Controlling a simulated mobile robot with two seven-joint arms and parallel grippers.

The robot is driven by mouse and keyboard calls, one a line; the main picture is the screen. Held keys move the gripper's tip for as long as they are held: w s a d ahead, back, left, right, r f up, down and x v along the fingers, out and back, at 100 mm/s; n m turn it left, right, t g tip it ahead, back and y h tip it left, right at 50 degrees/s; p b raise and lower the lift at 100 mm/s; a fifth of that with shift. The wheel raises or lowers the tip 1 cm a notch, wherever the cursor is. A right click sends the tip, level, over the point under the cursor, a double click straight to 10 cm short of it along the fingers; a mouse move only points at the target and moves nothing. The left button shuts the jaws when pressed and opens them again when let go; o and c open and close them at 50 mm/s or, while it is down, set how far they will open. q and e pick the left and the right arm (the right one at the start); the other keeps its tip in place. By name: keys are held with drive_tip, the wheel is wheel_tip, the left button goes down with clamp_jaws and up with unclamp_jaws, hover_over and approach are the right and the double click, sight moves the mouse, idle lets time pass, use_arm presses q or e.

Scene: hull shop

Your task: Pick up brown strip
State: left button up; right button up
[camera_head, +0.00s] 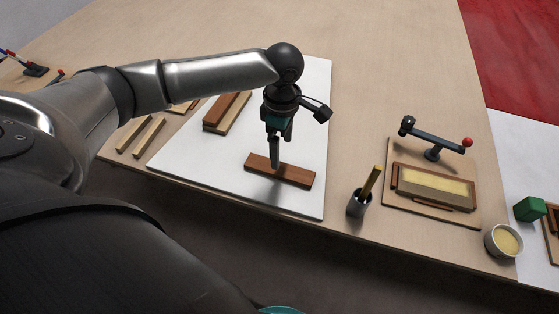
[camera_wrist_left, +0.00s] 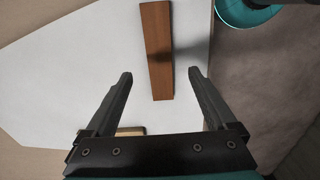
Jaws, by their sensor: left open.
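A brown strip (camera_head: 297,175) lies flat on the white sheet on the table. My left gripper (camera_head: 275,163) is above it, pointing down, over its left half as the head view shows it. In the left wrist view the strip (camera_wrist_left: 157,60) runs lengthwise ahead of the fingers, its near end at about fingertip level. The left gripper (camera_wrist_left: 160,74) is open, with one finger on each side of the strip's line and nothing between them held. My right gripper does not show.
Stacked brown and pale strips (camera_head: 227,112) lie on the white sheet (camera_head: 200,165), with pale sticks (camera_head: 148,137) to the left. A brush cup (camera_head: 358,204), a clamp fixture (camera_head: 432,190), a cream-filled bowl (camera_head: 503,241) and a green block (camera_head: 530,208) stand right. The table behind is clear.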

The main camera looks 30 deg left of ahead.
sight(280, 169)
use_arm(q)
wheel_tip(280, 169, down, 3)
drive_tip(key=shift+b, duration=0.3)
drive_tip(key=f, duration=0.1)
drive_tip(key=f+b, duration=0.1)
drive_tip(key=f, duration=0.1)
drive_tip(key=f+b, duration=0.1)
drive_tip(key=f, duration=0.1)
drive_tip(key=shift+a, duration=0.25)
clamp_jaws()
